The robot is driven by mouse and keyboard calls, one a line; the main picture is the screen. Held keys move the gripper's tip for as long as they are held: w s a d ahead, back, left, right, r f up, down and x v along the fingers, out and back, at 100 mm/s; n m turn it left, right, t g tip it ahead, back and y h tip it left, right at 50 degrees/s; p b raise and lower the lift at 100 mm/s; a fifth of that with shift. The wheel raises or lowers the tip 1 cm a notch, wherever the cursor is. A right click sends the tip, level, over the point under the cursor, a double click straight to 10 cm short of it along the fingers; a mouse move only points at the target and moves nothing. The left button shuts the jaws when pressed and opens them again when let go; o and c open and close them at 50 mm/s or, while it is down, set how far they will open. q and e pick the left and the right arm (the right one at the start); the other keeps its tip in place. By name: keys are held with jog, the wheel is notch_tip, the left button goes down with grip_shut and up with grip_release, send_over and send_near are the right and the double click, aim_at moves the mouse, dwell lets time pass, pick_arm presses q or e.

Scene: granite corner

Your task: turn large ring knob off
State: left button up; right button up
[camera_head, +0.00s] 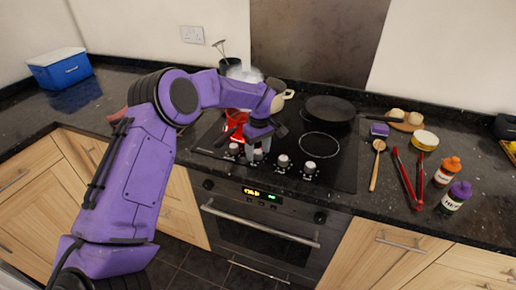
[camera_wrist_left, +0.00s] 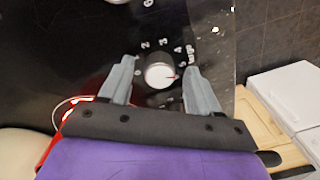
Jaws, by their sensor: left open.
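My left gripper (camera_head: 258,150) is over the front knob row of the black hob (camera_head: 345,172). It is open. In the left wrist view its two grey fingers (camera_wrist_left: 155,82) stand on either side of a pale round knob (camera_wrist_left: 158,75). The knob has a red mark toward the right and printed numbers around it. I cannot tell whether the fingers touch it. In the head view, a knob (camera_head: 233,149) shows left of the gripper, and two more knobs (camera_head: 283,161) (camera_head: 309,168) show to its right. My right gripper is not in view.
A red item (camera_head: 236,124) on the hob is partly hidden by my arm. A black pan (camera_head: 330,108) sits at the back. A wooden spoon (camera_head: 376,165), red tongs (camera_head: 408,180) and bottles (camera_head: 454,198) lie or stand right of the hob. The oven (camera_head: 260,235) is below.

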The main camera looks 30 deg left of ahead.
pick_arm(q)
jog(key=c, duration=1)
jog(key=shift+c, duration=0.2)
